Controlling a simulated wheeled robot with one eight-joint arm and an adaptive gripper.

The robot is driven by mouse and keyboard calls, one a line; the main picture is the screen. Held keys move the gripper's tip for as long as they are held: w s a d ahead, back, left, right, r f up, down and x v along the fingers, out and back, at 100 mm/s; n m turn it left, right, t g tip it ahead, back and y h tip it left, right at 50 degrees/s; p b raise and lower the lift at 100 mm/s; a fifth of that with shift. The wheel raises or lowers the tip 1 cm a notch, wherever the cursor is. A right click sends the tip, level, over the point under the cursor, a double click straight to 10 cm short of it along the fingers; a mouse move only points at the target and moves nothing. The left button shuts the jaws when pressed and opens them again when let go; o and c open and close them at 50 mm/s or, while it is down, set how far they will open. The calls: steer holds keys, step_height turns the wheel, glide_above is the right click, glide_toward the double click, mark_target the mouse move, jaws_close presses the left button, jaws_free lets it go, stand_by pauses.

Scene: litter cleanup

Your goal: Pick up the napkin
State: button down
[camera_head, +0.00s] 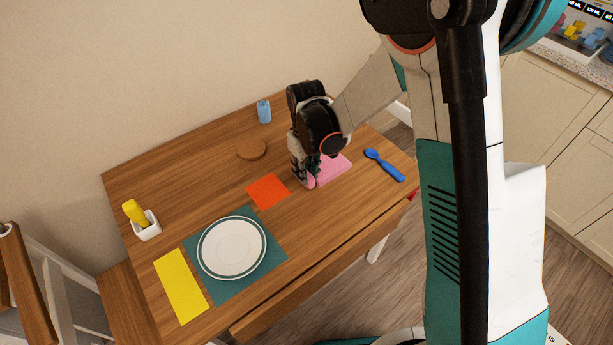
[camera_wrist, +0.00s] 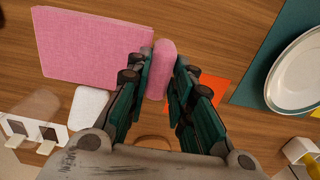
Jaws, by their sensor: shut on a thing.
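My gripper (camera_wrist: 161,85) is low over the wooden table, its two fingers on either side of a narrow pink piece with rounded ends (camera_wrist: 161,57). The fingers are shut on this piece, which also shows at the fingertips in the head view (camera_head: 310,183). A larger flat pink cloth (camera_wrist: 92,45) lies beside it and shows partly behind the gripper in the head view (camera_head: 335,168). A flat orange-red square (camera_head: 268,191) and a yellow rectangle (camera_head: 181,286) also lie on the table. I cannot tell which of these is the napkin.
A white plate (camera_head: 232,247) sits on a teal mat (camera_head: 272,256). A blue spoon (camera_head: 384,165) lies to the right. A brown round coaster (camera_head: 251,148), a blue cup (camera_head: 264,111) and a white holder (camera_head: 147,229) with a yellow item stand around. Bare wood separates them.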

step_height(320, 180, up, 14)
steer(key=p, duration=0.3)
steer(key=shift+r+p, duration=0.2)
steer(key=shift+p, duration=0.15)
